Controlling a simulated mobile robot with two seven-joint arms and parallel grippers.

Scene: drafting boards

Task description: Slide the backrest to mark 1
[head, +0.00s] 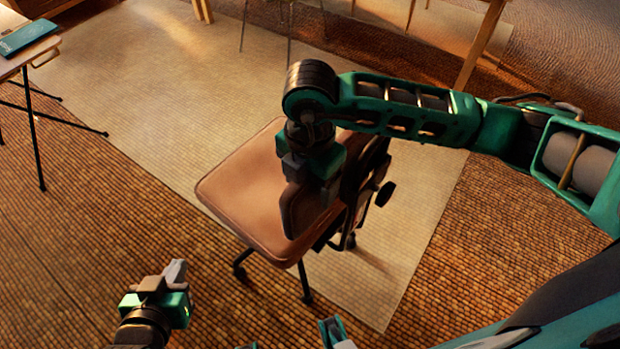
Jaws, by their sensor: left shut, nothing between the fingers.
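A swivel chair with a brown seat (240,192) stands in the middle of the head view, on the edge of a pale rug. Its brown backrest (299,215) is upright on the chair's right side, with a dark bracket and a round black knob (385,193) behind it. My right gripper (306,178) points down at the top of the backrest. Its fingers are hidden, so I cannot tell whether it grips. My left gripper (176,270) is shut and empty, low at the left, apart from the chair. I cannot make out any mark numbers.
A table (22,58) with a teal book (26,36) stands at the upper left, its thin black legs spreading over the floor. Wooden furniture legs (482,45) stand at the back. The pale rug (170,90) left of the chair is clear.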

